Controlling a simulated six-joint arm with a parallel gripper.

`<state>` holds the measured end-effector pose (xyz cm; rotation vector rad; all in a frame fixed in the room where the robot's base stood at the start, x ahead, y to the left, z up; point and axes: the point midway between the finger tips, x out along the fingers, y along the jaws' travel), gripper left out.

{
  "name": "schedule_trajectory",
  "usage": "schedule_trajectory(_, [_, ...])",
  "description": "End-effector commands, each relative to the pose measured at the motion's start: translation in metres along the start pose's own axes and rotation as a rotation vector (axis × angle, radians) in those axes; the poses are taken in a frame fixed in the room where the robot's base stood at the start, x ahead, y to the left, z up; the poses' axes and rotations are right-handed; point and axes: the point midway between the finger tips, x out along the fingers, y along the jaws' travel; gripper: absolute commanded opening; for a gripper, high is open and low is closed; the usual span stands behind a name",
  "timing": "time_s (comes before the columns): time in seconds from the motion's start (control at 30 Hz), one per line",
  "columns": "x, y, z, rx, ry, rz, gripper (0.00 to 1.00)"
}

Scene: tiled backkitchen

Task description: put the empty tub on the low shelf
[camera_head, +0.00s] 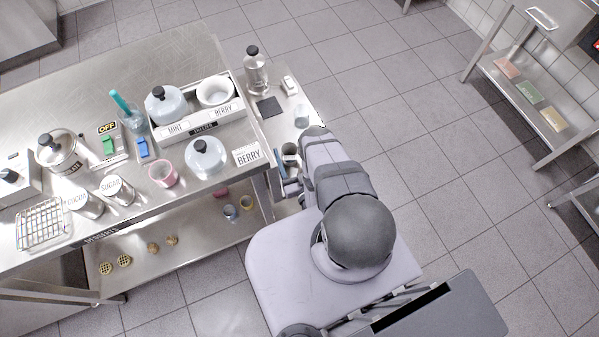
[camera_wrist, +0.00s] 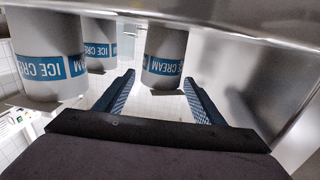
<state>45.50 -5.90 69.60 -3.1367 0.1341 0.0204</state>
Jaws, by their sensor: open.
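In the wrist view, three pale grey tubs with blue ICE CREAM bands appear upside down: a near left tub (camera_wrist: 45,55), a farther one (camera_wrist: 99,45) and one ahead of my gripper (camera_wrist: 165,52). My gripper (camera_wrist: 159,78) is open, its blue-padded fingers pointing towards that last tub, with nothing visibly gripped. I cannot tell which tub is empty. In the head view my gripper (camera_head: 281,164) is beside the counter's right end, partly hidden by my arm. A low shelf (camera_head: 150,262) runs under the counter.
Waffles and small cups sit on the low shelf. A side table (camera_head: 285,120) holds a bottle (camera_head: 256,70). A rack (camera_head: 530,100) with coloured items stands right; floor between is clear.

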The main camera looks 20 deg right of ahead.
Motion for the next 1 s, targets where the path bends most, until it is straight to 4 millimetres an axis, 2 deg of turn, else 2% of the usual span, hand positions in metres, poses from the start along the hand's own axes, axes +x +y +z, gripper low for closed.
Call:
schedule_trajectory(0.07, [-0.013, 0.000, 0.002, 0.003, -0.004, 0.002, 0.63])
schedule_trajectory(0.1, [-0.016, 0.001, -0.004, 0.002, -0.001, 0.002, 0.63])
schedule_trajectory(0.23, [-0.031, 0.001, -0.006, 0.002, -0.002, 0.002, 0.63])
schedule_trajectory(0.6, [-0.086, 0.001, -0.004, 0.003, -0.002, 0.007, 0.63])
schedule_trajectory(1.0, [-0.104, 0.001, 0.000, 0.001, 0.000, 0.002, 0.63])
